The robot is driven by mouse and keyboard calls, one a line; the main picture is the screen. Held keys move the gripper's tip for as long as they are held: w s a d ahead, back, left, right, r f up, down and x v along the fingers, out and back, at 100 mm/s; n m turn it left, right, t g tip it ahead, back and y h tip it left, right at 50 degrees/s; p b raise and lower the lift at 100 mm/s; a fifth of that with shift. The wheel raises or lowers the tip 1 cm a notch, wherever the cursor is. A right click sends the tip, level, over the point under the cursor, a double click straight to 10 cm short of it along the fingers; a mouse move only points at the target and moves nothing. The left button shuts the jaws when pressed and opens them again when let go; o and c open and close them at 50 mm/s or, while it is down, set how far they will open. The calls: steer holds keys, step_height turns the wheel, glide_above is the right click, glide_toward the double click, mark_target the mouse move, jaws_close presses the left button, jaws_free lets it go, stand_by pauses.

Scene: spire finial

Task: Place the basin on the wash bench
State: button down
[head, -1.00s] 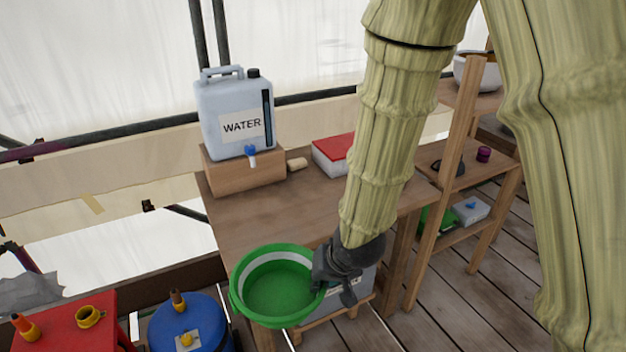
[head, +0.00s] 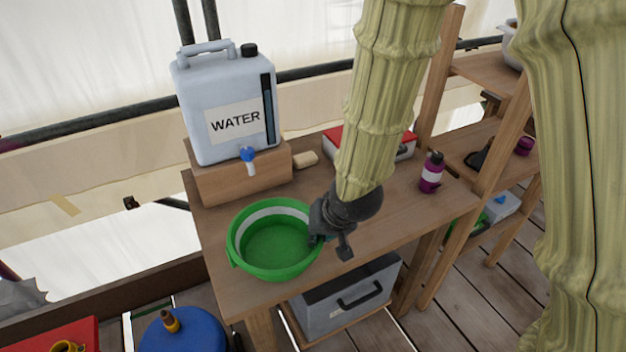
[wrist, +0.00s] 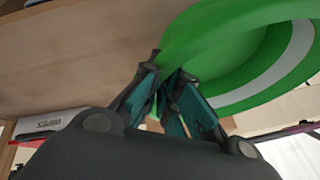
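The green basin (head: 275,247) with a pale band inside is over the wash bench (head: 225,293), near its left front. It is about level, and I cannot tell whether its bottom touches the bench top. My gripper (head: 318,232) is at the basin's right side in the head view, its fingers closed on the rim. In the wrist view the fingers (wrist: 168,88) meet at the edge of the basin (wrist: 235,50), with the wooden bench top beside it. The far fingertips are partly hidden by the basin.
A water container (head: 222,105) with a blue tap stands on a wooden block (head: 240,178) behind the basin. A soap bar (head: 306,159), a red-lidded box (head: 402,149) and a purple bottle (head: 431,173) are on the bench. A grey case (head: 345,297) sits below. The bench's front right is clear.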

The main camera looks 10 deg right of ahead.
steer(key=shift+w+a+r, duration=0.1)
steer(key=shift+w+a, duration=0.05)
steer(key=shift+w, duration=0.3)
steer(key=shift+w+a+f+p, duration=0.5)
steer(key=shift+w+f+p, duration=0.35)
steer(key=shift+w, duration=1.5)
steer(key=shift+w+a+f+p, duration=0.5)
steer(key=shift+w+f+p, duration=0.35)
steer(key=shift+w, duration=1.5)
steer(key=shift+w+a+f+p, duration=0.5)
steer(key=shift+w+f+p, duration=0.35)
steer(key=shift+w, duration=1.5)
steer(key=shift+f, duration=0.1)
steer(key=c, duration=2.1)
jaws_free()
steer(key=o, duration=0.5)
steer(key=shift+c, duration=0.2)
